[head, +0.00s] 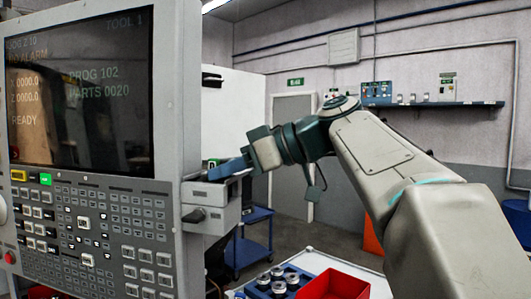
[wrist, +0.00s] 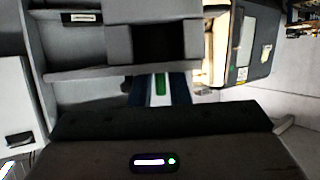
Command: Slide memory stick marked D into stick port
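My gripper (head: 225,170) is at the right side of the control panel, just above a grey bracket (head: 212,192) fixed to that side. In the wrist view its dark blue fingers (wrist: 160,90) stand close on both sides of a narrow green and white piece (wrist: 160,86). This looks like the memory stick, held between them; no letter D can be read. Beyond it is a grey housing with a dark square opening (wrist: 165,42). I cannot tell whether this is the stick port, or whether the stick's far end touches anything.
The control panel (head: 105,225) with lit screen and keys fills the left. A red bin (head: 335,286) and a blue tray of metal parts (head: 262,290) are on a table below. A blue cart (head: 250,245) stands behind.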

